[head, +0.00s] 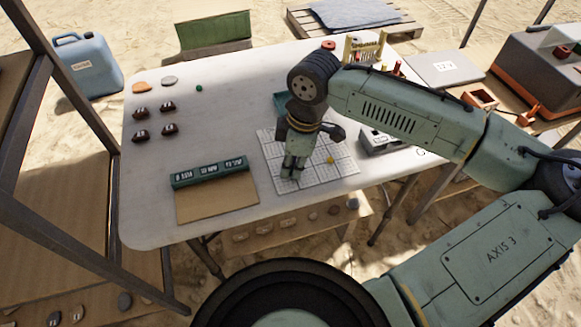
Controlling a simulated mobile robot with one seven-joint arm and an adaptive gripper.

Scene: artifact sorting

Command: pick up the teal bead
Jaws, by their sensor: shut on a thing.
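A small teal-green bead (199,88) lies on the white table, toward the back left, apart from the other finds. My gripper (290,175) points down over the white gridded mat (313,176) near the table's front middle. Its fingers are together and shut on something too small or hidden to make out. The teal-green bead is well to the left of and behind my gripper, not touching it. A yellow bead (330,160) sits on the mat just right of my gripper.
Several dark labelled pieces (168,107) lie at the left. A green label block (208,171) and brown board (217,199) are at front left. A teal tray (280,103) is partly hidden behind my arm. A wooden rack (365,48) stands at the back. The table between bead and mat is clear.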

